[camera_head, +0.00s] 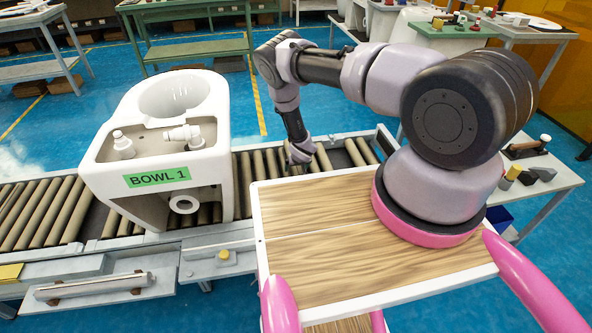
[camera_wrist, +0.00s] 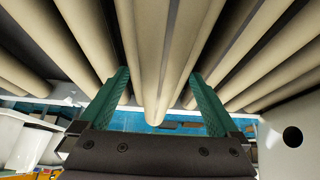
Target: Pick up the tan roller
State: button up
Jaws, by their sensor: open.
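Several tan rollers lie side by side in the conveyor; one tan roller (camera_wrist: 157,98) runs down the middle of the wrist view, between the two green fingers of my gripper (camera_wrist: 160,77). The fingers are spread, with a gap on each side of that roller, and neither is clearly touching it. In the head view my gripper (camera_head: 301,158) is low over the conveyor, just right of the bowl, with tan rollers (camera_head: 322,158) beside it. Its fingertips are hard to make out there.
A white toilet bowl labelled BOWL 1 (camera_head: 163,140) stands on the conveyor (camera_head: 210,236) left of my gripper. A side table (camera_head: 545,183) with small tools is at the right. Green workbenches (camera_head: 195,47) stand behind, with open blue floor between.

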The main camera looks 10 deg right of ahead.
jog(key=shift+w+f, duration=0.1)
grip_shut()
jog(key=shift+w, duration=0.1)
dwell(0.3)
